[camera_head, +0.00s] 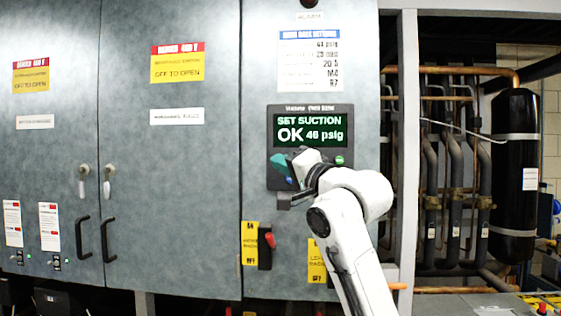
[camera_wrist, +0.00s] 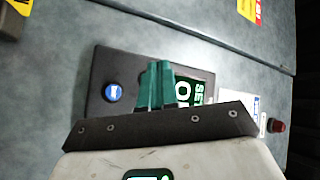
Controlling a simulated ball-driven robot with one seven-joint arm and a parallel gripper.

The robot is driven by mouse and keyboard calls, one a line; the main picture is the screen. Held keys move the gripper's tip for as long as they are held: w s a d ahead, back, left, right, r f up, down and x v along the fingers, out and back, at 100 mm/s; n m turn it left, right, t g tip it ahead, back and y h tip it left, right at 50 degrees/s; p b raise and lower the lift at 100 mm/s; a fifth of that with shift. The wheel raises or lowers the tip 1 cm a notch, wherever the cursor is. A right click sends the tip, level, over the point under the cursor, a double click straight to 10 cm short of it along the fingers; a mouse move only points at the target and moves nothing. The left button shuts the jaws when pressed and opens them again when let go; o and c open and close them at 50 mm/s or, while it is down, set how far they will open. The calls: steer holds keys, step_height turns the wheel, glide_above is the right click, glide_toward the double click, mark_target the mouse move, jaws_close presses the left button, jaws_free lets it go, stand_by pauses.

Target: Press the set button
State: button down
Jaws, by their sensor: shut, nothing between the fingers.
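The black control panel (camera_head: 312,112) is on the grey cabinet door. Its lit screen (camera_head: 310,131) reads "SET SUCTION OK 46 psig". A green button (camera_head: 339,160) shows below the screen at right, and a blue button (camera_head: 289,181) at lower left, partly beside my gripper. No readable label tells which is the set button. My gripper (camera_head: 279,161) has its teal fingers shut and empty in front of the panel's lower left part. In the wrist view the fingers (camera_wrist: 157,75) overlap the panel between the blue button (camera_wrist: 113,92) and the screen (camera_wrist: 190,90). Contact cannot be told.
A red-handled switch (camera_head: 267,245) with a yellow label is below the panel. Cabinet doors with black handles (camera_head: 108,240) are at left. A grey upright post (camera_head: 407,140), pipes and a black cylinder (camera_head: 514,165) are at right. A white notice (camera_head: 309,62) is above the panel.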

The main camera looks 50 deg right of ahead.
steer(key=shift+s+a, duration=0.7)
steer(key=shift+a, duration=0.2)
steer(key=shift+s+a, duration=0.65)
steer(key=shift+a, duration=0.25)
